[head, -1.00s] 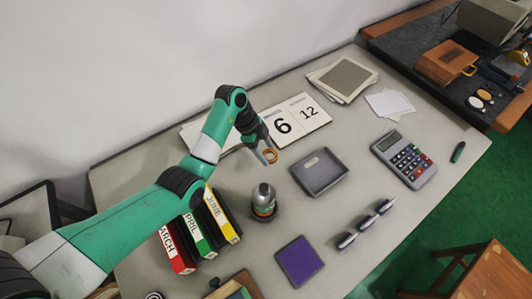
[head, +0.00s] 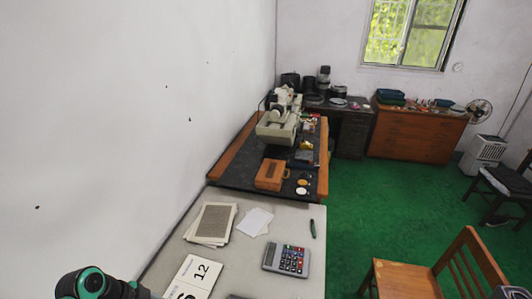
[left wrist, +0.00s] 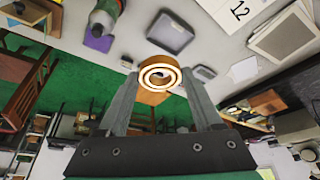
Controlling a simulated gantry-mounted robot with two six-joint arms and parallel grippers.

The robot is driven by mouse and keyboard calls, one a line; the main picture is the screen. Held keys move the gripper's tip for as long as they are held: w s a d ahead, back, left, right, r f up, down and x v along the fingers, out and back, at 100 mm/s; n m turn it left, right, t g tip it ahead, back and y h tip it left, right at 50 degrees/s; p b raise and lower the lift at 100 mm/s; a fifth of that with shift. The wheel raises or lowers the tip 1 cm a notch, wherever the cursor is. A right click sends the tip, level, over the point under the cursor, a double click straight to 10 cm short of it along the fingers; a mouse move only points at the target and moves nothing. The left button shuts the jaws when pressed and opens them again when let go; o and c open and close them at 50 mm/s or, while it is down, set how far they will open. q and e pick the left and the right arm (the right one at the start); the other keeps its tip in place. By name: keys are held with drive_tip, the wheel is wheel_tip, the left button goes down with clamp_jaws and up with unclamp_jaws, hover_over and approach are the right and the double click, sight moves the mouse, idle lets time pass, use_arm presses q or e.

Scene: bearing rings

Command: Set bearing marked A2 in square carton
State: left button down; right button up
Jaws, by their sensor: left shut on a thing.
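My left gripper (left wrist: 160,92) is shut on a round bearing ring (left wrist: 160,62), which shows orange and pale concentric bands between the fingertips in the left wrist view. No mark on the ring can be read. In the head view only part of my left arm shows at the bottom left edge, and the ring is out of view. A grey square open tray (left wrist: 171,32), the only carton-like thing I see, lies on the table beyond the ring in the left wrist view. The ring is apart from it. My right gripper is not in view.
A dark desk (head: 240,172) with a brown case (head: 270,174) stands behind. A wooden chair (head: 405,280) is at right.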

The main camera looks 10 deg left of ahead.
use_arm(q)
wheel_tip(320, 180, up, 8)
drive_tip(key=p, duration=0.5)
drive_tip(key=shift+r, duration=0.2)
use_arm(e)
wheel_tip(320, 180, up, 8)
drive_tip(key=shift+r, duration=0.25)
